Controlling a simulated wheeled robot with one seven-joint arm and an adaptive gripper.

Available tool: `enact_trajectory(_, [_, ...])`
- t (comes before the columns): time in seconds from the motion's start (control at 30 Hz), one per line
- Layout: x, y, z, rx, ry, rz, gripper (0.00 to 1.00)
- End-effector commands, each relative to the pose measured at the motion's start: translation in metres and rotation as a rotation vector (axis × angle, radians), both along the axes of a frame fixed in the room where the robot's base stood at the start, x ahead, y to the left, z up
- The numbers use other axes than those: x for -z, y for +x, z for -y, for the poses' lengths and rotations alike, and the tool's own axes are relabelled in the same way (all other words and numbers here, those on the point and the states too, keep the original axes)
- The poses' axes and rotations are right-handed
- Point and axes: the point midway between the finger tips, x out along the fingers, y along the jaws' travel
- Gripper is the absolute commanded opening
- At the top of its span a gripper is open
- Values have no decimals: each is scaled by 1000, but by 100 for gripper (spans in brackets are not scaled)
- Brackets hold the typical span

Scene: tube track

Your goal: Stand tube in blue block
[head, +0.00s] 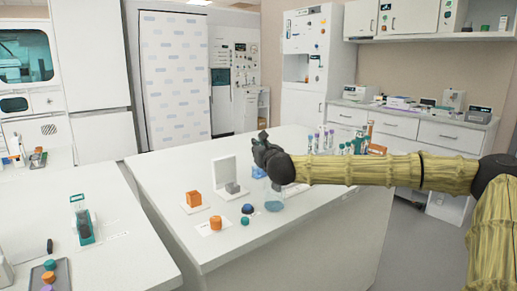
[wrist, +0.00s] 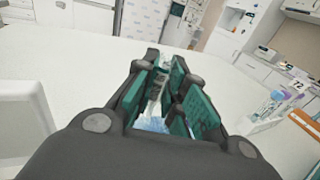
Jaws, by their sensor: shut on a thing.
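My gripper (head: 262,140) is over the middle table in the head view, at the end of my arm. In the wrist view my gripper (wrist: 168,75) has its teal-padded fingers shut on a clear, thin thing that looks like the tube (wrist: 157,88). A pale blue patch (wrist: 152,125) shows between the fingers nearer the palm; I cannot tell what it is. The tube is not distinct in the head view.
On the middle table are an orange block (head: 193,200), an orange cylinder (head: 215,223), a dark blue dome (head: 248,209), a teal piece (head: 244,221) and a bluish clear vessel (head: 273,198). Several capped tubes (head: 322,141) stand at the back right. The table's left part is clear.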

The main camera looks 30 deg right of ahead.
Motion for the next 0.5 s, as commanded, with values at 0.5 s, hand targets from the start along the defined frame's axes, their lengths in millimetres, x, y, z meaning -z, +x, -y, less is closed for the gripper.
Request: enact_trajectory(0.5, [7,0,0,0,0,0,2])
